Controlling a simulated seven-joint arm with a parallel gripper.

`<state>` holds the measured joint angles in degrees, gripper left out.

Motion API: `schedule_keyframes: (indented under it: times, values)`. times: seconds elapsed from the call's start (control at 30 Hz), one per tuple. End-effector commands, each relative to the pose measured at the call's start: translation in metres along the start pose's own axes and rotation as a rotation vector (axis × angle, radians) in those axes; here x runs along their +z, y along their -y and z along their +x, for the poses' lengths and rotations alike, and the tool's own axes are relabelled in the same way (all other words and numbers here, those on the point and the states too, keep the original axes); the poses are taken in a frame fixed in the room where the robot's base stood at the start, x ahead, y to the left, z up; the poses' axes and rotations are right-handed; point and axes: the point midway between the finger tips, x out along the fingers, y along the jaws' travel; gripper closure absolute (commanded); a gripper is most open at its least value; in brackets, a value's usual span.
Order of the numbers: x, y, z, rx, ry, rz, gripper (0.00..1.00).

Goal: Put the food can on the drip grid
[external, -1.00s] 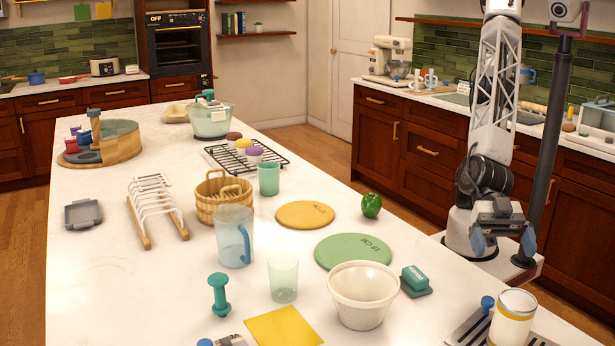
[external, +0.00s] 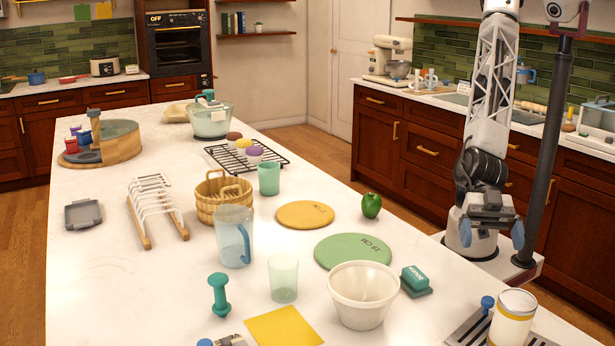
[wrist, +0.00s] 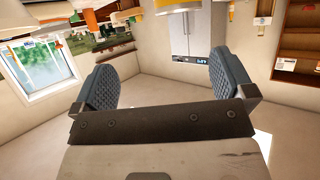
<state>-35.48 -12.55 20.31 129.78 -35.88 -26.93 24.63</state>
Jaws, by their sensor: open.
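The food can (external: 512,318) is white with a yellow band and a pale lid. It stands upright at the lower right of the external view, on or against the dark slotted drip grid (external: 468,331); its base is cut off by the frame edge, so I cannot tell which. My gripper (external: 491,236) is open and empty, its blue fingers apart, beyond the counter's right edge and well behind the can. In the wrist view my gripper (wrist: 160,85) shows two blue ribbed pads spread wide with nothing between them.
A blue-knobbed item (external: 487,304) stands at the grid beside the can. A teal block (external: 414,281), a cream bowl (external: 362,296), a green mat (external: 353,251) and a green pepper (external: 371,206) are nearby on the white counter. A dark post (external: 551,150) stands right of my arm.

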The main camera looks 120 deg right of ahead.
Motion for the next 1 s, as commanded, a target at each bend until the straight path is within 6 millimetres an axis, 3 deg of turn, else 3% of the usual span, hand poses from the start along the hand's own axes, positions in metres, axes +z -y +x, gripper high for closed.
schedule_keyframes:
  times: [0.27, 0.5, 0.77, 1.0]
  values:
    - [0.009, -0.073, -0.064, 0.223, 0.128, 0.062, 0.00]
    - [0.032, -0.131, -0.149, 0.428, 0.296, 0.172, 0.00]
    - [0.066, -0.157, -0.246, 0.578, 0.487, 0.328, 0.00]
    - [0.096, -0.148, -0.331, 0.645, 0.654, 0.500, 0.00]
